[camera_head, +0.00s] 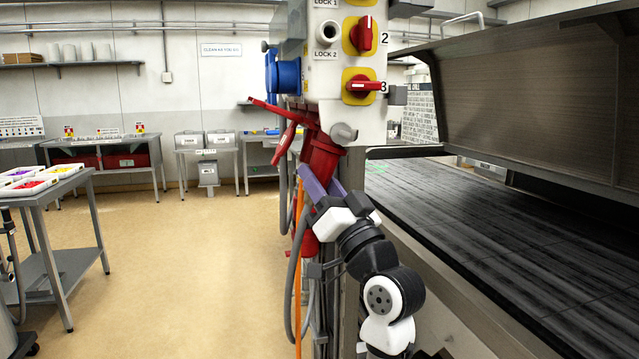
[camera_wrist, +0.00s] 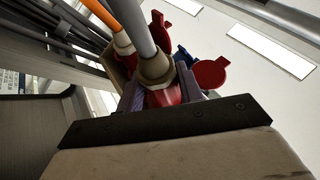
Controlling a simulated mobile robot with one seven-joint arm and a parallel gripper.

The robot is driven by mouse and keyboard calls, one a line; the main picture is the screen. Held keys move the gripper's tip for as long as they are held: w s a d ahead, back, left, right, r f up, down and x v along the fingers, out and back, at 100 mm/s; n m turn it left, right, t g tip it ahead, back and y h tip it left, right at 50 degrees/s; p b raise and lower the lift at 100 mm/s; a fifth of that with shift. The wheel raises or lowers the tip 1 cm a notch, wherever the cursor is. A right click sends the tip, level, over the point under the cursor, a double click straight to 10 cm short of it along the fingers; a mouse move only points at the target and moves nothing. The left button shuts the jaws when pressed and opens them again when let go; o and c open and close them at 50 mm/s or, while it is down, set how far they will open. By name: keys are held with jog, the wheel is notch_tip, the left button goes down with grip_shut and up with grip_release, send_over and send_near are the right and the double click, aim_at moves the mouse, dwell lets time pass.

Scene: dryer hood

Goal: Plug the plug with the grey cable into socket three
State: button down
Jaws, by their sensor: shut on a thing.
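The red plug (camera_wrist: 163,98) with the grey cable (camera_wrist: 139,25) sits between the purple fingers of my gripper (camera_wrist: 160,86) in the wrist view. The cable leaves it through a grey-beige collar. In the head view my gripper (camera_head: 322,186) is below the switch box, beside red fittings (camera_head: 322,155). A red switch marked 3 (camera_head: 363,86) is above it on the box. Red flaps (camera_head: 272,110) stand out at the left of the red fittings, and a red round lid (camera_wrist: 210,73) shows in the wrist view. The plug's front end and the socket mouth are hidden; I cannot tell if they touch.
An orange cable (camera_head: 298,275) hangs close by, its end (camera_wrist: 122,44) beside the grey cable. A blue socket (camera_head: 284,75) is on the box's left side. The dark conveyor bed (camera_head: 500,235) and metal hood (camera_head: 530,100) lie right. Floor at left is open.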

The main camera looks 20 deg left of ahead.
jog(key=shift+w+d+r+p, duration=0.1)
jog(key=shift+d+r+p, duration=0.2)
jog(key=shift+r, duration=0.3)
jog(key=shift+w+d+r+p, duration=0.15)
jog(key=shift+r+p, duration=0.15)
jog(key=shift+r, duration=0.25)
jog(key=c, duration=0.8)
grip_release()
jog(key=shift+c, duration=0.2)
jog(key=shift+f, duration=0.1)
jog(key=shift+s+d+f, duration=0.1)
jog(key=shift+s+f, duration=0.05)
jog(key=shift+f, duration=0.05)
jog(key=b+v, duration=0.5)
jog(key=v, duration=0.8)
jog(key=shift+s+d+f, duration=0.1)
